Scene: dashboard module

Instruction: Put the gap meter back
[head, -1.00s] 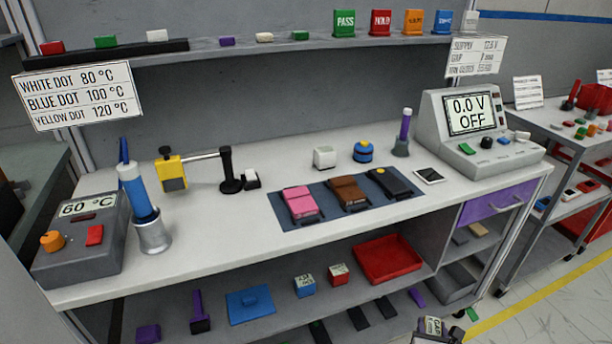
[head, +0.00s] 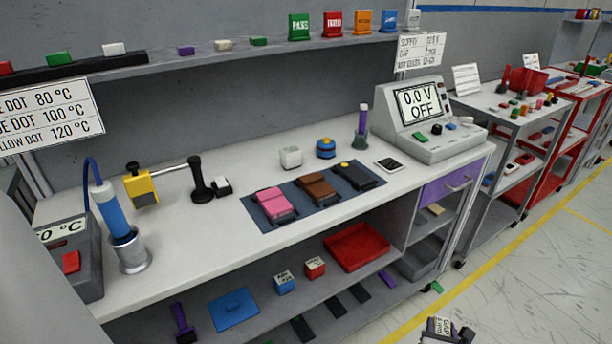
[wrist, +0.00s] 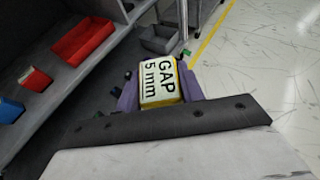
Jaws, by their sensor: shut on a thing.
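The gap meter (wrist: 160,80) is a small block with a white face reading "GAP 5 mm" and yellow edges. My gripper (wrist: 160,92) is shut on it, with a purple finger on each side in the wrist view. In the head view the gap meter (head: 439,326) shows at the bottom edge, low in front of the workbench (head: 190,262) and over the floor. Most of my gripper is cut off there. The meter is clear of the bench and shelves.
A red tray (head: 357,247) and several small items lie on the lower shelf. Carts (head: 510,125) stand right; floor in front is open.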

